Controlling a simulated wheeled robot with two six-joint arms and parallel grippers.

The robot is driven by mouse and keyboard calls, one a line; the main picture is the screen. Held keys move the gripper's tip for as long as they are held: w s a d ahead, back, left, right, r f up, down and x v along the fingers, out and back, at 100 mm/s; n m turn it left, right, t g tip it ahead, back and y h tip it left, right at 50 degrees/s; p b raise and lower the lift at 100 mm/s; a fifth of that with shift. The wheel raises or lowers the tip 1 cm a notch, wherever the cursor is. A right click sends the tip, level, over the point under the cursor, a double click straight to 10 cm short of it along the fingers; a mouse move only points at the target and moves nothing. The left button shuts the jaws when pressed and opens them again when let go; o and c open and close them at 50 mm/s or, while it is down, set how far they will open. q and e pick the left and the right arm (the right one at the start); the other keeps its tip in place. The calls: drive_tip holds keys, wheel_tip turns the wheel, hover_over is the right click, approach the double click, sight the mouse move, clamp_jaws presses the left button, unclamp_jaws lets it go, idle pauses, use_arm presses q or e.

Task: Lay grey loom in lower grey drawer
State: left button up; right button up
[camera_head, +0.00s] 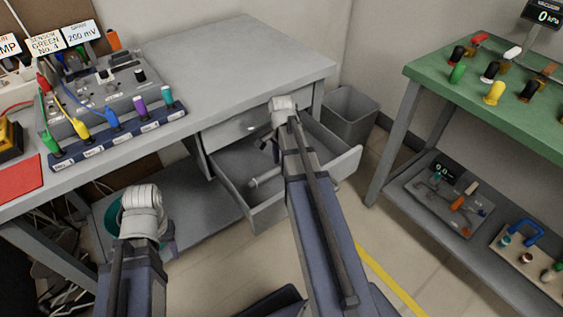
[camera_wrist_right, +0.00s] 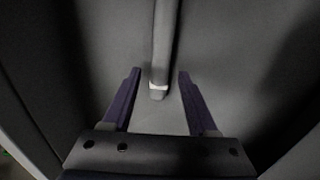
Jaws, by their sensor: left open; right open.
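The lower grey drawer (camera_head: 243,212) is pulled open under the grey bench in the head view. A grey loom (camera_head: 266,178), a rod-like piece with a pale end, lies inside on the drawer floor. In the right wrist view the grey loom (camera_wrist_right: 165,40) has its white-banded end between my finger tips, with a gap on both sides. My right gripper (camera_wrist_right: 158,77) is open, reaching down into the drawer; in the head view my arm largely hides it. My left gripper (camera_head: 142,212) is open at the lower left, its fingers mostly hidden, away from the drawer.
The upper drawer (camera_head: 247,129) above is shut. A grey bin (camera_head: 350,115) stands right of the drawer. The bench top (camera_head: 235,55) is clear at its right; plugs and a panel fill its left. A green table (camera_head: 430,72) with a lower shelf stands at the right.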

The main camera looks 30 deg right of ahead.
wheel_tip(320, 180, up, 12)
drive_tip(key=p, duration=1.1)
drive_tip(key=shift+f, duration=0.2)
drive_tip(key=shift+s+d, duration=0.1)
drive_tip(key=shift+d, duration=0.05)
